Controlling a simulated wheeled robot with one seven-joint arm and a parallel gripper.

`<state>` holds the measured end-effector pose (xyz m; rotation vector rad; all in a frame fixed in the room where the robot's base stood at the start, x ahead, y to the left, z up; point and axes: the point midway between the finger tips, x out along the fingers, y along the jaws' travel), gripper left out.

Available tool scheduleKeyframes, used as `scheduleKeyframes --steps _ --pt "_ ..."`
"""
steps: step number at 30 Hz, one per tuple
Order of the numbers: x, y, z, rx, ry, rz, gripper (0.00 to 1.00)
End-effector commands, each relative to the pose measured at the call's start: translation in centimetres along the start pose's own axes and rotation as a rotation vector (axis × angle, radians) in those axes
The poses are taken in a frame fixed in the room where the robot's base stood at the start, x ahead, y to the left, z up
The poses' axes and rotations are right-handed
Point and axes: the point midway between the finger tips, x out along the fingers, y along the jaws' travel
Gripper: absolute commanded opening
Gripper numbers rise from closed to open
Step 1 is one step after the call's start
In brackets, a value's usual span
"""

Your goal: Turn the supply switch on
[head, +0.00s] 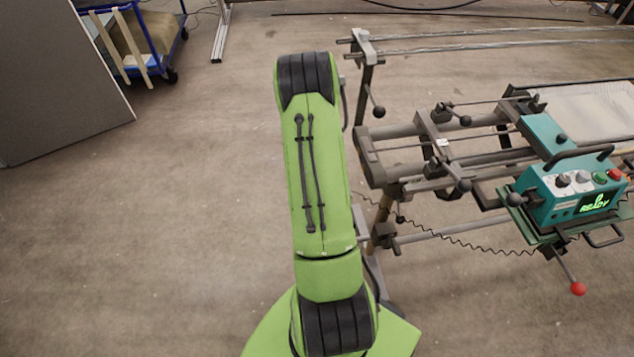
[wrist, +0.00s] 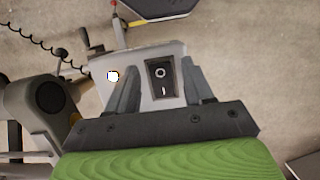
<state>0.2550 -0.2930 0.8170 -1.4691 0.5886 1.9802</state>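The supply switch (wrist: 161,79) is a black rocker with white O and I marks, set in a pale grey box (wrist: 177,50), seen in the wrist view. The O is at the upper end and the I at the lower end. I cannot tell which end is pressed in. A small round lamp (wrist: 112,76) with a bright white face and orange rim is left of it. My gripper (wrist: 159,65) is open, its two grey fingers apart on either side of the switch in the picture. Contact cannot be made out. In the head view the gripper and switch are hidden.
A metal frame with rails (head: 400,130) stands at the right in the head view. A teal control box (head: 575,190) on it shows a green READY display. A red-knobbed lever (head: 578,288) sticks out below. A coiled black cable (head: 470,243) hangs there.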

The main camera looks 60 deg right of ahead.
Motion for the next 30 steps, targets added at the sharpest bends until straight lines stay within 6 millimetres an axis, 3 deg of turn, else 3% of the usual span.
scheduleKeyframes --steps 8,11,24,30 --pt "-0.1 0.0 0.0 0.0 0.0 0.0 0.53" --pt "-1.2 0.0 0.0 0.0 0.002 0.0 0.53" --pt "-13.0 0.0 0.0 -0.001 0.004 0.0 0.53" --pt "-15.6 0.0 0.0 0.001 0.001 0.0 0.53"
